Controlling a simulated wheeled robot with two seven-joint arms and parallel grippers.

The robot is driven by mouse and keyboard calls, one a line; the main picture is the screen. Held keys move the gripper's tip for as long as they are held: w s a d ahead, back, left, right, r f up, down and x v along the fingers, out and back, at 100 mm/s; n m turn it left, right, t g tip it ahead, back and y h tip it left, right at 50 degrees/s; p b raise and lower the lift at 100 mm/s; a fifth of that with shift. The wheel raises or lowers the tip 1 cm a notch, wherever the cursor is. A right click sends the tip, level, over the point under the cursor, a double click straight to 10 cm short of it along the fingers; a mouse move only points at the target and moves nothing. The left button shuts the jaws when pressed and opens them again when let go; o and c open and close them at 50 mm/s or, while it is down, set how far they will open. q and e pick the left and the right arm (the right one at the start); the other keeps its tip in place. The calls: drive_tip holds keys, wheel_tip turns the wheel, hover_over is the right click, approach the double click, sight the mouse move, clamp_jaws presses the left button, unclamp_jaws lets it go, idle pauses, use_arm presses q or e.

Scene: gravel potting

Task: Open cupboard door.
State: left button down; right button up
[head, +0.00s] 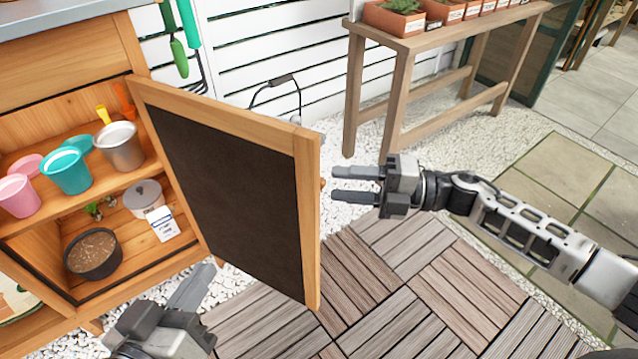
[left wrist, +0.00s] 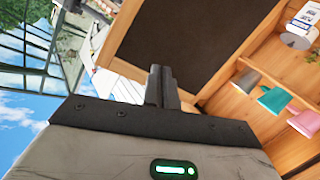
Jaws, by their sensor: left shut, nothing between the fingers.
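The cupboard door (head: 308,220), a dark panel in a wooden frame, stands swung wide open from the wooden cupboard (head: 110,50). A small round knob (head: 323,183) shows at its outer side. The door's dark panel also shows in the left wrist view (left wrist: 190,35). My left gripper (head: 203,280) is shut and empty, low in front of the cupboard on the door's inner side. Its fingers (left wrist: 160,85) are together in the left wrist view. My right gripper (head: 345,184) is open and empty, its fingers apart, just right of the door and knob.
The cupboard shelves hold a teal pot (head: 66,172), a pink pot (head: 18,196), a grey pot (head: 120,148), a lidded tin (head: 144,197) and a dark bowl of soil (head: 93,255). A wooden bench (head: 450,35) stands behind. Decking (head: 400,270) right of the door is clear.

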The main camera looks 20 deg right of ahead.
sight(324, 180)
drive_tip(key=x, duration=0.4)
drive_tip(key=shift+w+a, duration=0.2)
drive_tip(key=shift+a, duration=0.25)
use_arm(q)
drive_tip(key=shift+w+d+r, duration=0.15)
drive_tip(key=shift+w+r, duration=0.05)
drive_tip(key=shift+r, duration=0.2)
